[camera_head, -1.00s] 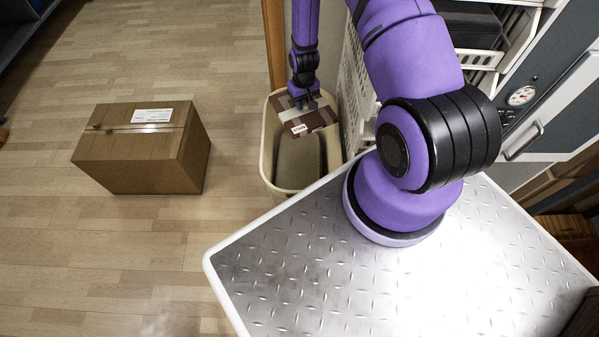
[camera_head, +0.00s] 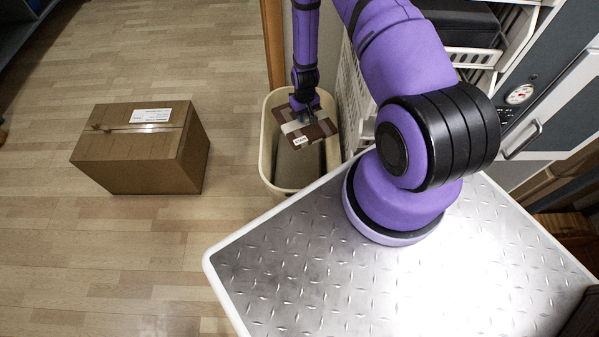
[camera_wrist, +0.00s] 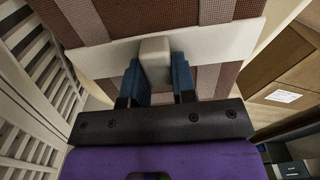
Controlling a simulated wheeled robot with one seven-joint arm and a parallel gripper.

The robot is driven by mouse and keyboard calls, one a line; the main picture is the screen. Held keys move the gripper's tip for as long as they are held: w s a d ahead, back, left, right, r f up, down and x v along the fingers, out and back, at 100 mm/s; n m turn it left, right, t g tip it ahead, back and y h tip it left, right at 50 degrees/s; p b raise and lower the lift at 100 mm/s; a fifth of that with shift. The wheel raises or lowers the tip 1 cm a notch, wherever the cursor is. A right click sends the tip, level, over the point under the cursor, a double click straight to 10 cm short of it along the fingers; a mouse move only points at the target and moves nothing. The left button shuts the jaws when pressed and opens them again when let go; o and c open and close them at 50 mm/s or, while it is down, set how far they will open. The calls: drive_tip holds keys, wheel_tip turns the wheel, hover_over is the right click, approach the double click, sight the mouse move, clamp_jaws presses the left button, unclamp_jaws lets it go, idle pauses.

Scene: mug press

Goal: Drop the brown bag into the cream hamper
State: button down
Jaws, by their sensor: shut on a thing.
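The brown bag (camera_head: 306,131) has lighter stripes, a pale band and a small white label. My gripper (camera_head: 308,117) is shut on it from above. In the wrist view, the blue fingers of my gripper (camera_wrist: 158,75) pinch a light grey block-like handle on the pale band of the bag (camera_wrist: 135,20). The cream hamper (camera_head: 268,160) stands on the floor with its top open. In the head view the bag appears over the hamper's opening, and the hamper's inside shows below it. Whether the bag's underside is below the rim cannot be told.
A closed cardboard box (camera_head: 140,150) sits on the wooden floor left of the hamper. A white slatted rack (camera_head: 355,95) stands close on the hamper's right. Grey cabinet fronts (camera_head: 560,110) are farther right. The floor in front of the box is clear.

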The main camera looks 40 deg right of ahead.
drive_tip(key=c, duration=0.8)
unclamp_jaws()
drive_tip(key=shift+c, duration=0.2)
drive_tip(key=shift+r, duration=0.1)
wheel_tip(320, 180, up, 11)
drive_tip(key=shift+f, duration=0.2)
